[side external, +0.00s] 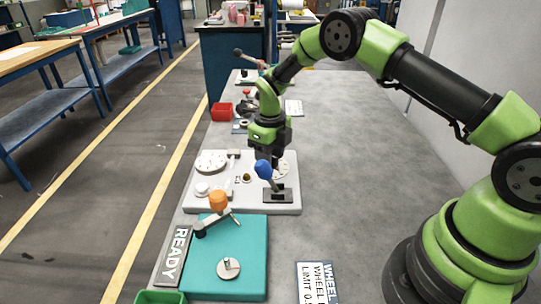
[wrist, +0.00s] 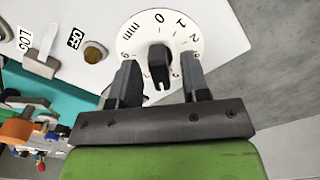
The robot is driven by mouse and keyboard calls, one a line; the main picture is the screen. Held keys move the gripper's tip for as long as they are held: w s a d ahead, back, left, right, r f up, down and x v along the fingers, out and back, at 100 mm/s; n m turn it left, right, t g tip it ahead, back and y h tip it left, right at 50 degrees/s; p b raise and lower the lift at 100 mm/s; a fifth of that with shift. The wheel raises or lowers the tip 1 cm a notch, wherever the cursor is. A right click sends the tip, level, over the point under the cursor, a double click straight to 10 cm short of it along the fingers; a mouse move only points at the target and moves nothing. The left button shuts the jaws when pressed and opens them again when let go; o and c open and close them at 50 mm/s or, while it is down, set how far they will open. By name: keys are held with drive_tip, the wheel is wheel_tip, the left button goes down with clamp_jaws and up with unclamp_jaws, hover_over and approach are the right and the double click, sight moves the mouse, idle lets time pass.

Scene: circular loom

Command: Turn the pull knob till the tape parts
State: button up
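My gripper (wrist: 158,88) is open over the dial, one finger on each side of the knob, with a gap showing on both sides. In the side view my gripper (side external: 274,150) points down at the right part of a white panel (side external: 240,208), and the dial (side external: 285,165) shows partly behind it. I cannot make out a tape in either view.
A blue-topped lever (side external: 263,168) stands close in front of my gripper. A second white dial (side external: 211,162) is on the panel's left. A teal box (side external: 252,250) with an orange-knobbed crank (side external: 218,201) is nearer. A red bin (side external: 221,111) stands behind. The grey table's right side is clear.

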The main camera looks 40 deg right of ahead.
wheel_tip(320, 180, up, 7)
drive_tip(key=shift+f, duration=0.2)
drive_tip(key=shift+r, duration=0.2)
